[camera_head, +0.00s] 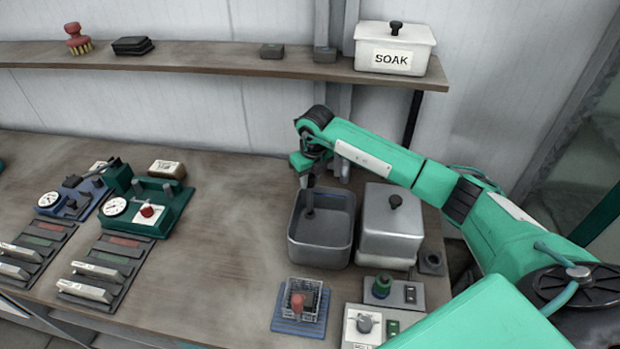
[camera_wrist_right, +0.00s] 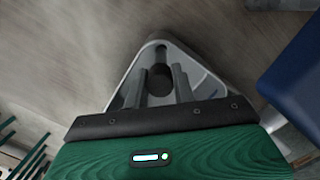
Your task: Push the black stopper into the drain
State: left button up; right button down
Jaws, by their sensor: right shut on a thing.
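The grey metal basin (camera_head: 291,245) stands on the bench, right of the middle in the head view. My right gripper (camera_head: 309,182) is over the basin's back left part, pointing down. It is shut on the black stopper (camera_head: 310,212), which shows as a dark upright piece reaching down inside the basin. In the right wrist view, a dark rounded piece (camera_wrist_right: 160,77) sits between the two fingers of my right gripper (camera_wrist_right: 163,88). The drain cannot be made out, nor whether the stopper touches it. My left gripper is not in view.
A lidded metal box (camera_head: 390,228) stands close on the basin's right. A wire basket (camera_head: 300,299) on a blue mat is in front. A shelf (camera_head: 220,55) with a white SOAK box (camera_head: 395,50) runs behind. The bench left of the basin is clear.

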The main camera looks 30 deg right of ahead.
jog(key=shift+f, duration=0.2)
jog(key=shift+f+b, duration=0.35)
jog(key=shift+b, duration=0.15)
jog(key=shift+f+b, duration=0.8)
jog(key=shift+f, duration=0.15)
jog(key=c, duration=1.1)
grip_release()
jog(key=shift+r, duration=0.1)
jog(key=shift+r, duration=0.1)
jog(key=r+b, duration=0.1)
jog(key=r, duration=0.3)
jog(key=s+r+b, duration=0.1)
jog(key=r+b, duration=0.1)
jog(key=r, duration=0.3)
jog(key=r+b, duration=0.1)
jog(key=r, duration=0.3)
jog(key=shift+s+d+r, duration=0.15)
jog(key=shift+s+r, duration=0.1)
jog(key=shift+s, duration=0.1)
